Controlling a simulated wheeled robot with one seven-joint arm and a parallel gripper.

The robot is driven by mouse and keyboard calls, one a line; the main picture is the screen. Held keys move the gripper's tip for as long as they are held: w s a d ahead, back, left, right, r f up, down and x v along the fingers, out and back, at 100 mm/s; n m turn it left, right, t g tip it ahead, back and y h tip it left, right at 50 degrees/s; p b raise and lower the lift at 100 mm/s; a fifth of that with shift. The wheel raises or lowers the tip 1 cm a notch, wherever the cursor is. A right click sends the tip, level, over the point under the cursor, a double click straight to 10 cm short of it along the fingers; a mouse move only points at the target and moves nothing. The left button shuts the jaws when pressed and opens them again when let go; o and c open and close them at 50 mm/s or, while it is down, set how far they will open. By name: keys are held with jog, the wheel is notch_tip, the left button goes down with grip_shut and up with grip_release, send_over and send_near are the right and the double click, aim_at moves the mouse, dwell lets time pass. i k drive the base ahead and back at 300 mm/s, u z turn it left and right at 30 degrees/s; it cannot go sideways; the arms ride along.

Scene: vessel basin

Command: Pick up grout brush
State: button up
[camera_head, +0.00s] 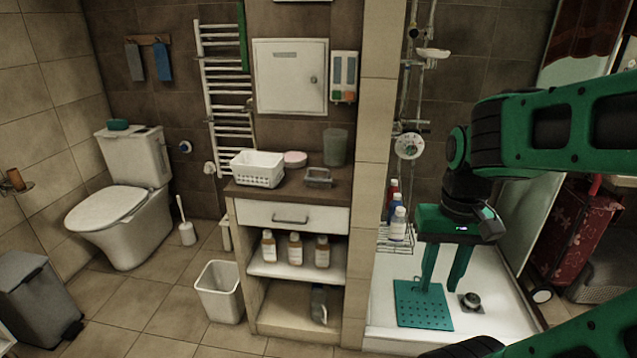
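My gripper (441,284) points down over the shower floor at the right, with its two green fingers apart and nothing visible between them. I cannot tell for sure which thing is the grout brush. A small grey object with a handle-like top (318,178) lies on the brown counter and may be it. A dark, narrow object (319,303) stands in the cabinet's bottom compartment; it is too small and dim to identify. Both are left of my gripper and well apart from it.
The counter (262,190) also holds a white basket (257,169), a pink round item (295,159) and a translucent cup (335,147). A tiled pillar (372,200) stands between cabinet and shower. A wire rack (397,244) holds bottles. A white bin (219,291) stands left of the cabinet.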

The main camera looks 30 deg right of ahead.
aim_at(312, 180)
jog(key=z, duration=0.05)
jog(key=i, duration=1)
jog(key=u, duration=0.05)
